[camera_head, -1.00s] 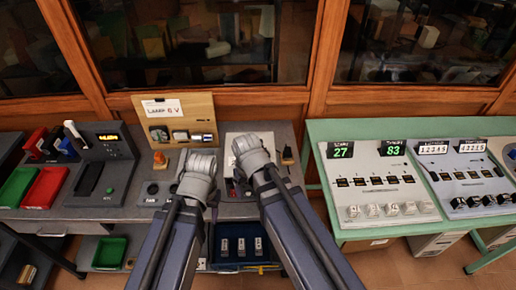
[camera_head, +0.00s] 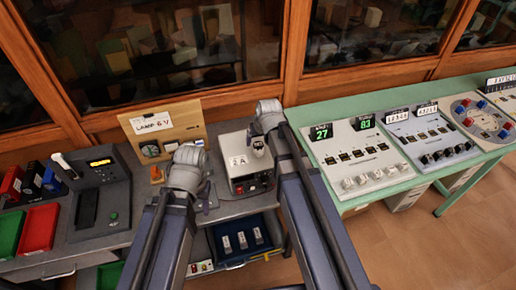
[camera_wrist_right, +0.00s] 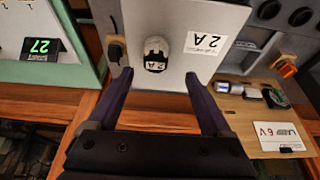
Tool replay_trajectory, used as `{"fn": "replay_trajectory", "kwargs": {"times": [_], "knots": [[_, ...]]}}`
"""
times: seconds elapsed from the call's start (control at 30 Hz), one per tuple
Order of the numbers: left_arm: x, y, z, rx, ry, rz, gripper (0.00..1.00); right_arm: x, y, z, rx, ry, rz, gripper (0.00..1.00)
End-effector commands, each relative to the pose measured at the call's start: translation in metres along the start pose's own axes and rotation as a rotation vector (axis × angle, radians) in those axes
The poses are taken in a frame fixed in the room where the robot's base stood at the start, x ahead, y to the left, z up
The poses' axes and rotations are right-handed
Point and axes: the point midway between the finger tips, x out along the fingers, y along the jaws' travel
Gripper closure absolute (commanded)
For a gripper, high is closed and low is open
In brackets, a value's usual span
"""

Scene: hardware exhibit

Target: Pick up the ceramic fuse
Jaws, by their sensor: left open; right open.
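The ceramic fuse (camera_head: 258,147), a small white rounded piece with a dark face, sits on the pale top of a box (camera_head: 239,160) labelled 2 A. In the right wrist view the fuse (camera_wrist_right: 156,54) carries a 2 A mark and stands just beyond and between the fingertips. My right gripper (camera_wrist_right: 157,75) is open and empty, with its purple fingers apart over the box top. In the head view its wrist is above the box and partly hides it. My left gripper (camera_head: 205,195) is left of the box over the grey table; its fingers are partly hidden by its wrist.
A plywood lamp panel (camera_head: 165,127) stands behind the box on the left. A dark device with a lever (camera_head: 98,190) and red and green trays (camera_head: 38,228) are further left. A green table (camera_head: 380,188) with counter panels is on the right. A blue drawer (camera_head: 240,240) is below.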

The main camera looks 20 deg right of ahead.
Motion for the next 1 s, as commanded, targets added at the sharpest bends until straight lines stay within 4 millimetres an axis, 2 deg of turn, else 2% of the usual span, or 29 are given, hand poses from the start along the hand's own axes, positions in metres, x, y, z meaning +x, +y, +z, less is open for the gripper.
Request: {"fn": "replay_trajectory", "kwargs": {"times": [0.2, 0.47, 0.83, 1.0], "knots": [[0.022, 0.002, -0.001, -0.001, 0.000, 0.000, 0.50, 0.024, 0.000, 0.001, -0.001, -0.001, 0.000, 0.17], [0.025, 0.002, -0.002, -0.001, 0.000, 0.000, 0.50, 0.027, 0.001, 0.000, -0.001, -0.001, 0.000, 0.17], [0.064, 0.006, -0.004, -0.002, 0.000, 0.000, 0.50, 0.072, 0.008, -0.004, -0.001, -0.001, -0.001, 0.17], [0.068, 0.006, -0.004, -0.003, 0.000, 0.000, 0.50, 0.077, 0.008, -0.005, -0.001, -0.001, 0.000, 0.17]]}}
